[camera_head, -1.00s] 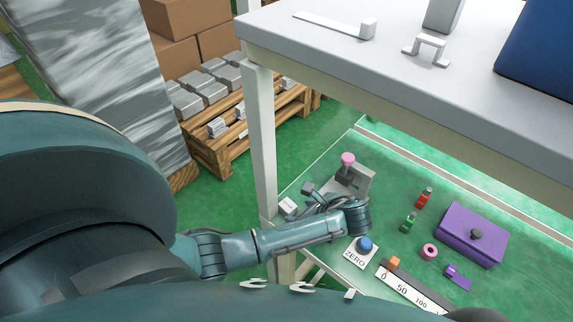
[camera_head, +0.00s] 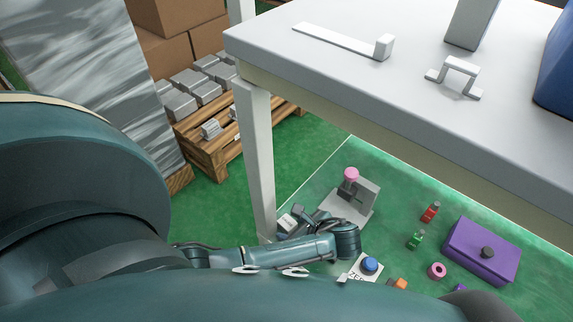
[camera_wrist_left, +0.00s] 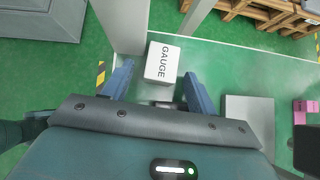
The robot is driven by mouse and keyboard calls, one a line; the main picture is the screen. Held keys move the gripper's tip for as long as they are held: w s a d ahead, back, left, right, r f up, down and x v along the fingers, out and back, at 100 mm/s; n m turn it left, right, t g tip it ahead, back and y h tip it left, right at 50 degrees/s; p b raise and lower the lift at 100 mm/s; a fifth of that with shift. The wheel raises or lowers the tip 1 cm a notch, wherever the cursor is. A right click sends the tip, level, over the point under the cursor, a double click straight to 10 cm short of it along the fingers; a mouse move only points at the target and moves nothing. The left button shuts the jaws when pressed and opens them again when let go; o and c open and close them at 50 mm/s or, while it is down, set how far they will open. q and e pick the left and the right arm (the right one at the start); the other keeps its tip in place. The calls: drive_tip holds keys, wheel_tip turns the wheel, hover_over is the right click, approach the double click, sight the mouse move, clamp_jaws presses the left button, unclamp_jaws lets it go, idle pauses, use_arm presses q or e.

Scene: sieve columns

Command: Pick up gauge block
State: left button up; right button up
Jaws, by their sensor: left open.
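The gauge block is a white block (camera_wrist_left: 162,64) marked "GAUGE" on its top, in the upper middle of the left wrist view. It rests on the green surface close to a white table leg. In the head view it shows small and partly covered (camera_head: 287,223), beside my left gripper (camera_head: 303,222). In the left wrist view my left gripper (camera_wrist_left: 158,88) is open, its two blue fingers pointing toward the block, one on each side of its near end. I cannot tell whether either finger touches it. My right gripper is not in view.
A grey stand with a pink knob (camera_head: 351,174) is just right of the gripper. A blue ZERO button (camera_head: 370,264), green and red bottles, a pink ring (camera_head: 436,270) and a purple box (camera_head: 480,252) lie further right. A white table (camera_head: 350,75) overhangs the area.

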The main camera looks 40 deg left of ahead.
use_arm(q)
drive_tip(key=shift+c, duration=0.2)
drive_tip(key=c, duration=1)
drive_tip(key=shift+c, duration=0.2)
drive_tip(key=shift+r, duration=0.2)
